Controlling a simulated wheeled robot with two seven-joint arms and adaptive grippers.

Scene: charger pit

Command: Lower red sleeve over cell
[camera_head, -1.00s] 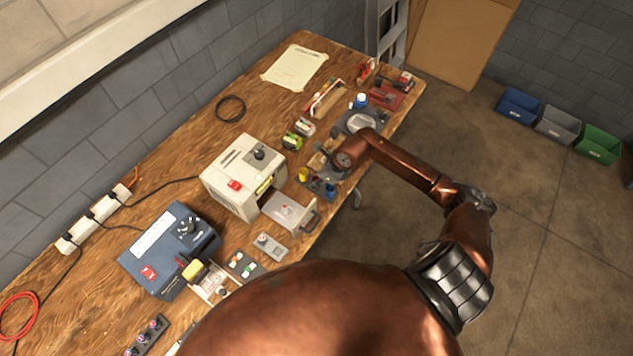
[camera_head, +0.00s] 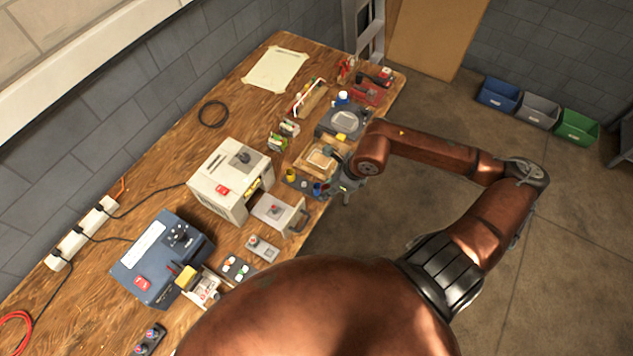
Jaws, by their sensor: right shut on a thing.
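My right gripper (camera_head: 346,184) is at the table's front edge, beside a small dark holder (camera_head: 303,184) with a yellow and a blue piece. It is small and seen from behind the wrist. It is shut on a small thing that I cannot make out. No red sleeve shows clearly at the fingers. A wooden fixture with a pale tray (camera_head: 321,159) sits just left of my right wrist. I cannot pick out the cell at this size. My left gripper is not in view.
A cream machine (camera_head: 222,178) and a blue box (camera_head: 158,255) stand on the wooden table. A grey device with a pale plate (camera_head: 343,118) sits behind my wrist. A paper sheet (camera_head: 274,70) and a black cable loop (camera_head: 213,113) lie at the back. Bins stand by the wall.

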